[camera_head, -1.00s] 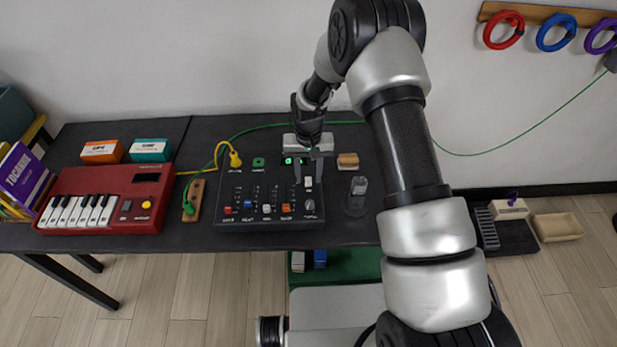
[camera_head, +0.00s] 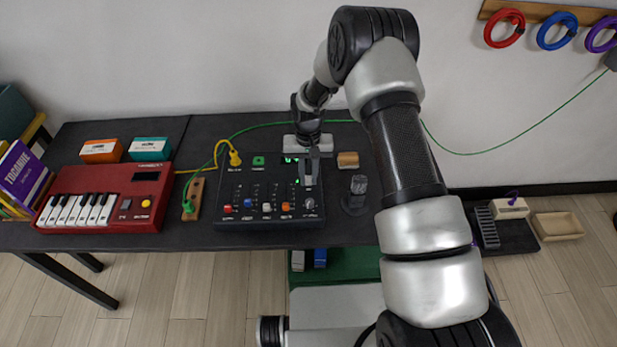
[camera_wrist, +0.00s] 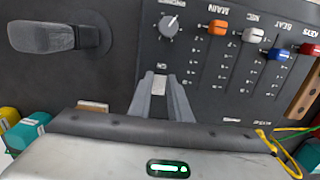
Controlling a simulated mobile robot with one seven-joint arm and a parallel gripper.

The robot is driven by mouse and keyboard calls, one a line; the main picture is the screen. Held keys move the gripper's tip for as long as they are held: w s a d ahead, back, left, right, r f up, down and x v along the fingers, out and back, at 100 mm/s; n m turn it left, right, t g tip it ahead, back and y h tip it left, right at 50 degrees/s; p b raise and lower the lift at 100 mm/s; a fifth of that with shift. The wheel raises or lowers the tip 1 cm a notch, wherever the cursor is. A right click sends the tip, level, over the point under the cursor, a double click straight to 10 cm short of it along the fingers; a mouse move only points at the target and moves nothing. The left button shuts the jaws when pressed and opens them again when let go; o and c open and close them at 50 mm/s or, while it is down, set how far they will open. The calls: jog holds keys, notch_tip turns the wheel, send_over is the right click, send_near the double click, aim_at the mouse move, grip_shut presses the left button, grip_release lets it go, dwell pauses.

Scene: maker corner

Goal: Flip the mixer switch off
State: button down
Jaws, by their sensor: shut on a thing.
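The mixer (camera_head: 262,212) is a dark box on the table, with a row of coloured fader caps and a grey knob along its front edge. Its white switch (camera_wrist: 160,85) is on the right part of the panel, below the knob in the wrist view, beside an "ON" label. My gripper (camera_head: 308,182) reaches down onto the panel and is shut on the switch, one finger on each side, as the wrist view also shows (camera_wrist: 159,94). In the head view the fingers mostly hide the switch, so its position is hard to tell.
A dark upright stand (camera_head: 355,194) is just right of the mixer, with a wooden block (camera_head: 347,160) behind it. A yellow cable plug (camera_head: 235,159) and a green cable run at the mixer's back left. A red keyboard (camera_head: 105,197) sits further left.

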jog(key=shift+w+f+g+b, duration=0.25)
jog(key=shift+w+g+b, duration=0.1)
jog(key=shift+g+b, duration=0.35)
jog(key=shift+r+g+b, duration=0.3)
jog(key=shift+g+b, duration=0.15)
jog(key=shift+g, duration=0.05)
jog(key=c, duration=1.6)
grip_release()
jog(key=shift+c, duration=0.2)
jog(key=v, duration=1.7)
jog(key=shift+r, duration=0.25)
